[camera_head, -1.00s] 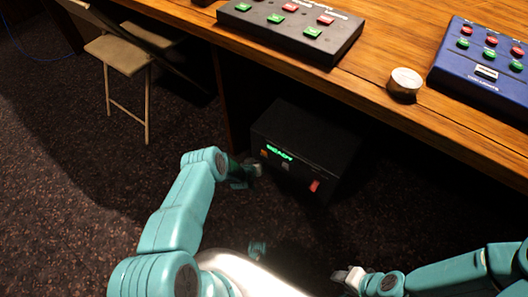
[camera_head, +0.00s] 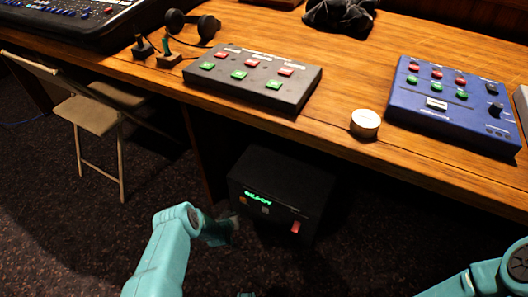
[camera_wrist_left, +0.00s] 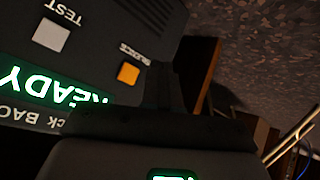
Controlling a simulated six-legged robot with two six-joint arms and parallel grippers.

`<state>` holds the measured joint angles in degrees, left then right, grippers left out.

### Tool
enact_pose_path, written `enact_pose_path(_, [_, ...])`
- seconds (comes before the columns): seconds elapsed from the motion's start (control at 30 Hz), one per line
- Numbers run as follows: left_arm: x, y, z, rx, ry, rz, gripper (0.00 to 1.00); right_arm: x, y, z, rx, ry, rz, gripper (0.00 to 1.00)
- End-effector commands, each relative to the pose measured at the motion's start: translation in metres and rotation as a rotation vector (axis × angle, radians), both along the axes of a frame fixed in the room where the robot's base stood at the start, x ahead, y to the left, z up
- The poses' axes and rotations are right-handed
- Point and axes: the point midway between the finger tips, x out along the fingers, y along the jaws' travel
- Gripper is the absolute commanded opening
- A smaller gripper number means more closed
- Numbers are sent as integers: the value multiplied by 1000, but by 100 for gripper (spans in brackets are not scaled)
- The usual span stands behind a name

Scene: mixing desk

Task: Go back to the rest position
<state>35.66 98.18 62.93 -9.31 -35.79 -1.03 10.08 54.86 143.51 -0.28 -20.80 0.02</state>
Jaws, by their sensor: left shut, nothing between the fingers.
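My left arm reaches in from the bottom left in the head view. Its dark left gripper (camera_head: 233,224) is small there, just left of the front of a black box (camera_head: 285,180) under the desk. In the left wrist view the left gripper (camera_wrist_left: 168,85) is shut with nothing in it. It appears close to the box front, by an orange button (camera_wrist_left: 128,73); contact cannot be told. The box's green display (camera_wrist_left: 55,95) reads READY, upside down, with a pale TEST button (camera_wrist_left: 50,35) near it. My right arm shows at the bottom right, but its gripper is out of frame.
The wooden desk (camera_head: 350,155) overhangs the box. On it are a black button panel (camera_head: 255,97), a blue panel (camera_head: 420,120), a round silver-topped knob (camera_head: 365,123), headphones (camera_head: 208,27) and a mixing console (camera_head: 75,20). A folding chair (camera_head: 92,113) stands left on dark carpet.

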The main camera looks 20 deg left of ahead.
Motion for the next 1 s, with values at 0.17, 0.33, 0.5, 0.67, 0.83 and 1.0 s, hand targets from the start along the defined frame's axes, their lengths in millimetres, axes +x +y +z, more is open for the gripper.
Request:
enact_pose_path(0.17, [0,-2,1,-3,3,-4,0,0,0,0,0,0,0,43])
enact_pose_path(0.33, [-8,-44,22,-73,83,-76,0,0,0,0,0,0,0,43])
enact_pose_path(0.5, [-57,-125,76,-195,267,-225,0,0,0,0,0,0,0,43])
enact_pose_path(0.67, [-128,-183,130,-272,440,-347,0,0,0,0,0,0,0,43])
enact_pose_path(0.83, [-200,-215,178,-316,584,-440,0,0,0,0,0,0,0,43])
enact_pose_path(1.0, [-266,-232,219,-340,707,-511,0,0,0,0,0,0,0,43])
